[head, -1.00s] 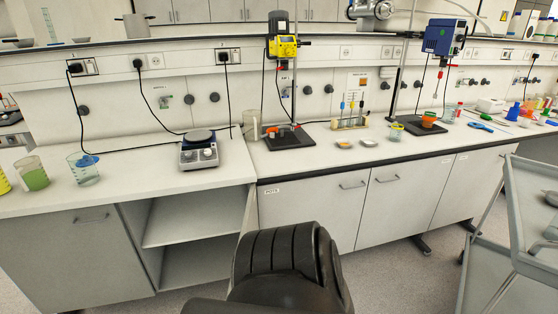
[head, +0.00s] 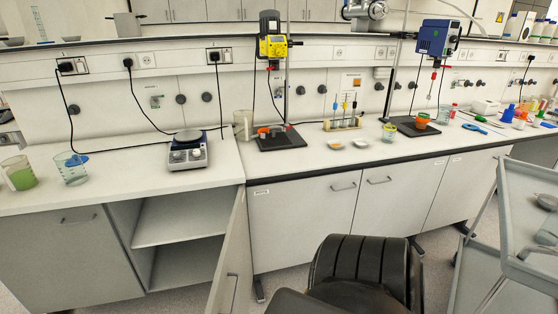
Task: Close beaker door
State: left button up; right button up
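The open beaker cabinet door (head: 232,262) stands out from the right edge of the open lower cabinet, seen at a steep angle. It has a handle (head: 231,291) near its lower part, and its bottom is cut off by the picture edge. The cabinet interior (head: 176,221) has a shelf and looks empty. A black link of my arm shows at the bottom, right of the door, with a gap between them in the picture. Neither of my grippers shows in the head view.
Shut cabinet doors (head: 301,222) run along the right side. A grey cart (head: 508,220) stands at the far right. Floor shows below the cabinets.

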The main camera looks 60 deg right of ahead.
aim_at(230, 292)
jog(key=z, duration=1.65)
jog(key=i, duration=0.5)
jog(key=u, duration=0.15)
